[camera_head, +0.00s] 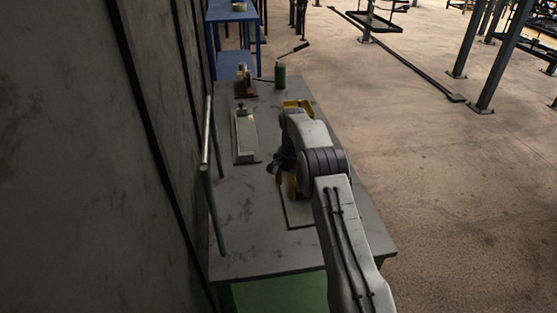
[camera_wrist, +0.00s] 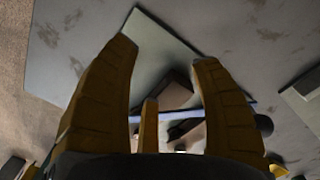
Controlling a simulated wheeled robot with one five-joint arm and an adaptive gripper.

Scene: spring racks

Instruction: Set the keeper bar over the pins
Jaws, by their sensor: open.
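My gripper (camera_wrist: 163,60) is open, with yellow fingers spread above a pale flat plate (camera_wrist: 165,45). A dark brown block (camera_wrist: 176,91) and a thin bluish strip (camera_wrist: 183,114) show between the fingers; I cannot tell whether either is the keeper bar. In the head view my gripper (camera_head: 286,180) is low over the plate (camera_head: 299,216) near the table's right side, and my arm hides most of what is there. A long pale fixture (camera_head: 245,138) with a dark knob stands to its left. I cannot make out the pins.
The grey table (camera_head: 262,255) has bare room at its front and left. A reddish-brown device (camera_head: 244,84) and a green cylinder (camera_head: 280,75) stand at the far end. A yellow object (camera_head: 297,104) lies beyond my arm. A rail (camera_head: 206,135) and wall flank the left edge.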

